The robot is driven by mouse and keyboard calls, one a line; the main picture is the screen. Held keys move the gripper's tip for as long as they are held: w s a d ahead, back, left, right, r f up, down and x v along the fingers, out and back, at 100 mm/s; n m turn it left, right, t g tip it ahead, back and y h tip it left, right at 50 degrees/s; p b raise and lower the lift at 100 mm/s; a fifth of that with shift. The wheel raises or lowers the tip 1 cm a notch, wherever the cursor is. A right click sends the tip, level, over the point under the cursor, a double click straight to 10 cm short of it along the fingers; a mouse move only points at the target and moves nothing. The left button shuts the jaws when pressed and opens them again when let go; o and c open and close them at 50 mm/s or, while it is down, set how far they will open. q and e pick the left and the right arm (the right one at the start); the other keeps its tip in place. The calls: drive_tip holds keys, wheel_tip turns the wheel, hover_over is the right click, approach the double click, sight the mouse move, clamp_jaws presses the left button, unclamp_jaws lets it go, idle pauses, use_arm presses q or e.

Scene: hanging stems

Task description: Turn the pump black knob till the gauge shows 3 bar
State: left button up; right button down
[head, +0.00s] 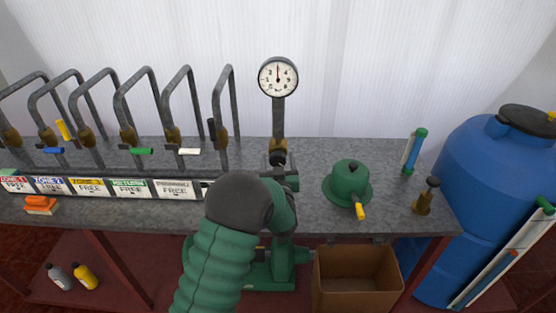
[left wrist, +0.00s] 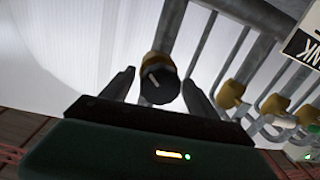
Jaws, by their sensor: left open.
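The round white gauge (head: 278,77) stands on a grey post at the back of the bench. Its needle points about straight up; the small digits are hard to read. My left gripper (left wrist: 158,77) is open, with one finger on each side of the knob and a visible gap to both. In the head view my left gripper (head: 288,182) is partly hidden by my green arm. My right gripper is not in view.
Several bent grey pipes with valves (head: 127,135) stand to the left, behind a row of labels (head: 90,187). A green lidded pot (head: 348,184) and a brass piece (head: 424,198) are to the right.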

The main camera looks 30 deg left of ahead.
use_arm(q)
drive_tip(key=shift+c, duration=0.3)
drive_tip(key=c, duration=1.2)
drive_tip(key=shift+f+n+b, duration=0.25)
drive_tip(key=shift+n+b, duration=0.25)
drive_tip(key=shift+b, duration=0.2)
drive_tip(key=shift+c, duration=0.3)
drive_tip(key=shift+r+n, duration=0.15)
drive_tip(key=shift+n, duration=0.15)
drive_tip(key=o, duration=1.3)
drive_tip(key=shift+s+r, duration=0.1)
drive_tip(key=b+v, duration=0.1)
drive_tip(key=v, duration=1.5)
drive_tip(key=shift+s+d, duration=0.25)
drive_tip(key=shift+s, duration=0.1)
